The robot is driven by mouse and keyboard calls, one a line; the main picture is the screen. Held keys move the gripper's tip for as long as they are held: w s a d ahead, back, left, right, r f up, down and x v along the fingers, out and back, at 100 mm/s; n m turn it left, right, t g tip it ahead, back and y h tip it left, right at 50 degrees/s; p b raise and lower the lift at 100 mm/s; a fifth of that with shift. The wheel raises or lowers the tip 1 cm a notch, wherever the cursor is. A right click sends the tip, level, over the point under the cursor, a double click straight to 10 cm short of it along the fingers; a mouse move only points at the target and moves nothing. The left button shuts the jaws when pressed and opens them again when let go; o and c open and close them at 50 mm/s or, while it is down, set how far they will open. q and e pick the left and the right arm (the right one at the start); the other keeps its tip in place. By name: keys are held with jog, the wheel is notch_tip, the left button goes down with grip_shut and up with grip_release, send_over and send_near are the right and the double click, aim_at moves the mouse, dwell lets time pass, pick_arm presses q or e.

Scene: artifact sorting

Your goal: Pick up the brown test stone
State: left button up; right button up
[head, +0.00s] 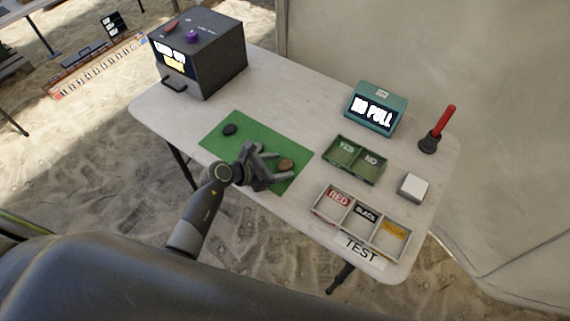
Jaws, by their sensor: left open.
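The brown test stone (286,165) lies on the green mat (222,143), toward its right side. My left gripper (275,165) is open above the mat, its fingers pointing right toward the brown stone. One fingertip is close to the stone; I cannot tell whether they touch. A black stone (230,129) lies at the left part of the mat, apart from the gripper. My right gripper is not in view.
A dark box machine (222,62) stands at the table's back left. To the right are a green YES/NO tray (339,159), a grey RED/BLACK/YELLOW tray (347,205), a teal display (366,91), a red-handled tool (440,125) and a white block (413,187).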

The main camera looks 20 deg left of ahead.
pick_arm(q)
jog(key=shift+c, duration=0.2)
jog(key=c, duration=1)
